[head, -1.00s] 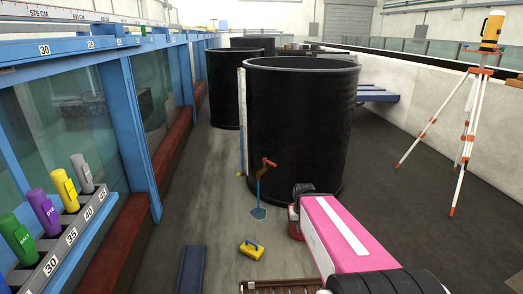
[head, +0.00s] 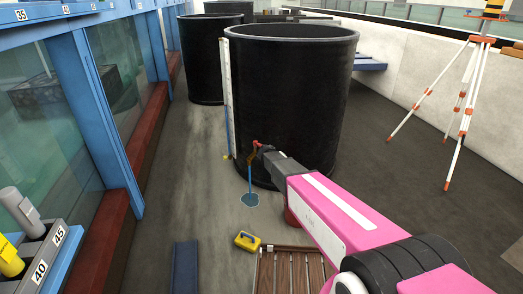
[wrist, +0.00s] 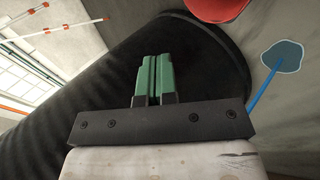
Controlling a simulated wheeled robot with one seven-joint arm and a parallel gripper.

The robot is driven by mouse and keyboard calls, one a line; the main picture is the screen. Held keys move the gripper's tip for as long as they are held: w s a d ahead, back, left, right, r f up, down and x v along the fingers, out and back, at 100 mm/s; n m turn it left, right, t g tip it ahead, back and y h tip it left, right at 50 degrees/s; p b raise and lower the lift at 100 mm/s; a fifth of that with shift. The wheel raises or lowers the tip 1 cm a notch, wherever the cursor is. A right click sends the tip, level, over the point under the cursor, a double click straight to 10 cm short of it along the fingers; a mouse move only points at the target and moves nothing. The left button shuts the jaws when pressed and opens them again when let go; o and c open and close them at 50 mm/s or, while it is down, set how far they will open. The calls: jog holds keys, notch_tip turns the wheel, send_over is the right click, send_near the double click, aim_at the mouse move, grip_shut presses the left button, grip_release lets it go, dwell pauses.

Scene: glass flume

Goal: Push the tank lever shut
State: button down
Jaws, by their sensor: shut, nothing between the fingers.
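The black tank (head: 285,95) stands upright in the middle of the head view. In front of its lower left side is the lever (head: 252,152), with a red grip and a brown arm, on a thin blue post (head: 250,182) with a flat blue base (head: 250,199). My gripper (head: 261,149) is right beside the lever's top and partly covers it. I cannot tell whether they touch. In the wrist view the green fingers (wrist: 153,79) are together and empty, with the tank wall behind. That view shows the blue base (wrist: 283,56) and post, not the grip.
A yellow box-like object (head: 247,241) and a slatted wooden grate (head: 283,272) lie on the floor before the tank. A red object (head: 292,220) is partly hidden under my arm. A tripod (head: 460,110) stands right. The floor left of the tank is open.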

jog(key=w+a+f+n+t, duration=0.1)
jog(key=w+a+n+t, duration=0.1)
jog(key=w+a, duration=0.45)
jog(key=w+a+n+t+h, duration=0.1)
jog(key=w+a+t, duration=0.2)
jog(key=a, duration=0.6)
jog(key=w+a+f+n+t, duration=0.1)
jog(key=w+a+n+t, duration=0.1)
jog(key=w+a, duration=0.45)
jog(key=x, duration=1.1)
jog(key=shift+d+f, duration=0.2)
jog(key=shift+f, duration=0.05)
jog(key=shift+w, duration=0.1)
jog(key=shift+w+d, duration=0.7)
jog(key=shift+d, duration=0.25)
jog(key=shift+s+r, duration=0.1)
